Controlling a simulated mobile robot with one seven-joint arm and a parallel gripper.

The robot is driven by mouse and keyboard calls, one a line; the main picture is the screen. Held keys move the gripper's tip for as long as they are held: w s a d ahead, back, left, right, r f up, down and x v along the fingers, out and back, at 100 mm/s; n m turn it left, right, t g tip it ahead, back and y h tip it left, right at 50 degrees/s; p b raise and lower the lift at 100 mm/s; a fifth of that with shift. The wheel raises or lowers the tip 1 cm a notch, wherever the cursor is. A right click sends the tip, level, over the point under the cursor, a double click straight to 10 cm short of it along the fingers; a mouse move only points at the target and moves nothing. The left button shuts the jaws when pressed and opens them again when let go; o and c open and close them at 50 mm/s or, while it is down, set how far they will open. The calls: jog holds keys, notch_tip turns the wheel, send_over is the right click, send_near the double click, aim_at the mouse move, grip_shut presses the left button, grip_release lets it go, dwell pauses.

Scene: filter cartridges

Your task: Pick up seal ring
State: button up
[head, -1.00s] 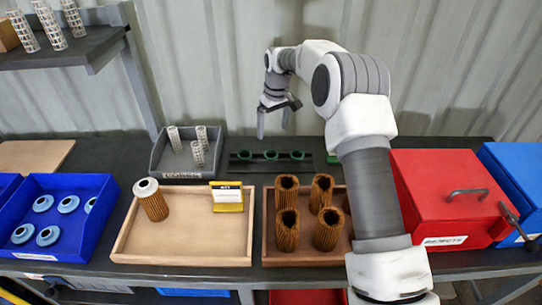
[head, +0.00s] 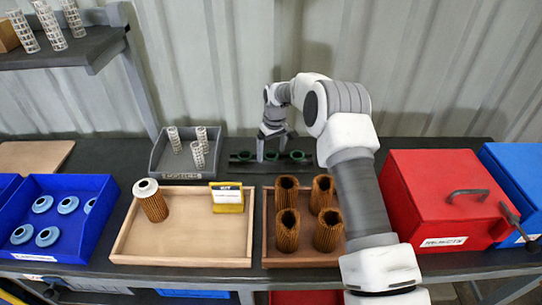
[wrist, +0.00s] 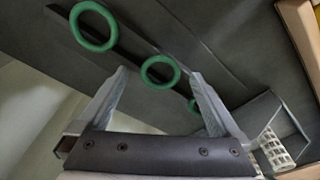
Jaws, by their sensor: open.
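Three green seal rings stand in a row on a dark rack at the back of the bench: a left ring (head: 243,155), a middle ring (head: 270,156) and a right ring (head: 297,155). My gripper (head: 272,150) is open and empty, with its fingers down around the middle ring's place. In the wrist view, a middle ring (wrist: 144,73) shows between and beyond the fingertips of my gripper (wrist: 158,74). Another ring (wrist: 95,47) is at upper left, and a third ring (wrist: 192,106) is partly hidden behind a finger. I cannot tell whether the fingers touch the ring.
A grey bin (head: 160,170) with white mesh cores stands left of the rack. In front are a wooden tray (head: 125,246) with a capped cartridge and a tray (head: 267,250) of brown pleated filters. A red box (head: 430,190) stands at right, a blue bin (head: 100,215) at left.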

jog(key=c, duration=1.4)
jog(key=shift+r, duration=0.1)
